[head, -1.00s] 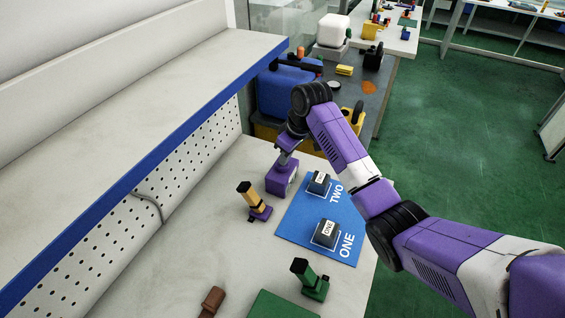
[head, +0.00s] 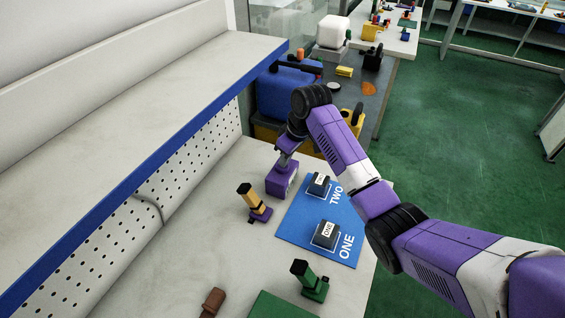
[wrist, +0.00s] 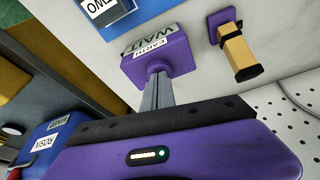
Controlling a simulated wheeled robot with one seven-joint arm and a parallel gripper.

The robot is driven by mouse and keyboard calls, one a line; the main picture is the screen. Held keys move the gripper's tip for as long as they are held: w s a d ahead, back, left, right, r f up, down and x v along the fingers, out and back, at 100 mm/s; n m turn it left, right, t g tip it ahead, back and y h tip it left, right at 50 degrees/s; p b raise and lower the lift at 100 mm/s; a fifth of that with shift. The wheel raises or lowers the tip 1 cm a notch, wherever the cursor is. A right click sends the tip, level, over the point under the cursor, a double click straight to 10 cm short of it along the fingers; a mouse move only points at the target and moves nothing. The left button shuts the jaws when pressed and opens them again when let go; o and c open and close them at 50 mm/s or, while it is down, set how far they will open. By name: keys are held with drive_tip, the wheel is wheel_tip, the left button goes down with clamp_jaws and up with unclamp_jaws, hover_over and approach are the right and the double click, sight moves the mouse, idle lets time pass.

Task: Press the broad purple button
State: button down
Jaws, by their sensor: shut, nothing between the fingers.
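The purple box (head: 281,181) stands on the pale bench, just left of the blue mat. In the wrist view the box (wrist: 165,50) carries pale labels, one of which seems to read EARTH. The purple button (wrist: 158,67) on it is mostly hidden by my fingers. My gripper (head: 285,158) is shut and empty, pointing down over the box. In the wrist view the closed fingertips (wrist: 158,76) meet the button and appear to touch it. I cannot tell how far the button is pressed in.
The blue mat (head: 290,228) holds two dark blocks, at ONE (head: 326,234) and TWO (head: 319,185). A tan-topped purple-based piece (head: 254,203) stands left of the box. A green piece (head: 311,281) and brown piece (head: 213,301) are nearer. A perforated panel (head: 130,215) borders the left.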

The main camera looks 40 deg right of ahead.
drive_tip(key=shift+r+p, duration=2.45)
drive_tip(key=shift+r, duration=0.25)
drive_tip(key=shift+f, duration=0.1)
wheel_tip(320, 180, up, 8)
drive_tip(key=f+b, duration=0.1)
drive_tip(key=b, duration=0.1)
hover_over(291, 174)
drive_tip(key=shift+r, duration=0.25)
